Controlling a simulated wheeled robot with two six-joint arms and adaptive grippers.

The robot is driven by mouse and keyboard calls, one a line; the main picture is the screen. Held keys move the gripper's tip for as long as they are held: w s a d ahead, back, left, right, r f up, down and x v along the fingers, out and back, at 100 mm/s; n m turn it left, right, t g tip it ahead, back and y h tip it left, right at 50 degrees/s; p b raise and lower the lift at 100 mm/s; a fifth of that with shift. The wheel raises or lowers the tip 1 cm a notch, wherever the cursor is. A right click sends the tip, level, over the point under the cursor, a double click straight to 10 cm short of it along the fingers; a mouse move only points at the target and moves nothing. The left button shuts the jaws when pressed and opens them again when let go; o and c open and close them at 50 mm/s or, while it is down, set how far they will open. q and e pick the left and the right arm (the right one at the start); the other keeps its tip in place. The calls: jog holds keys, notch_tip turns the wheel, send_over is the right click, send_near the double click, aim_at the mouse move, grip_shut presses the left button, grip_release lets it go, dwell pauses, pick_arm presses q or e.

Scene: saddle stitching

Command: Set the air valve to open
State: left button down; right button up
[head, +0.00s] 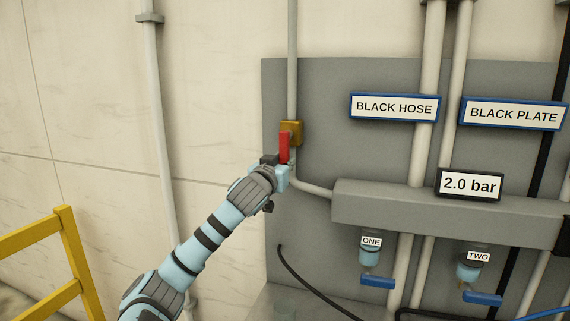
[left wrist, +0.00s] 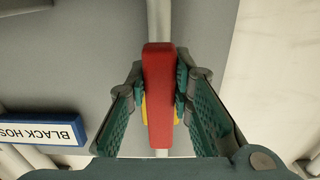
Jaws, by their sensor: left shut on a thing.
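The air valve (head: 291,130) is a yellow body on the grey vertical pipe, with a red lever (head: 284,148) in front of it. The lever stands upright, in line with the pipe. My left gripper (head: 281,170) is at the lower part of the lever. In the left wrist view the red lever (left wrist: 158,95) lies between the two fingers of my left gripper (left wrist: 159,90), which are closed against its sides. Some yellow of the valve (left wrist: 146,108) shows behind it. My right gripper is in neither view.
A grey manifold box (head: 400,210) with a "2.0 bar" display (head: 469,184) is right of the valve. Blue-handled taps ONE (head: 377,282) and TWO (head: 482,298) hang below it. A "BLACK HOSE" sign (head: 394,108) is at upper right. A yellow rail (head: 70,260) stands at lower left.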

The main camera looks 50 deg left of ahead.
pick_arm(q)
jog(key=shift+r, duration=0.15)
jog(key=c, duration=1.5)
grip_release()
jog(key=shift+o, duration=0.5)
jog(key=shift+w+a, duration=0.1)
notch_tip(320, 180, up, 10)
jog(key=shift+f, duration=0.1)
jog(key=shift+w, duration=0.1)
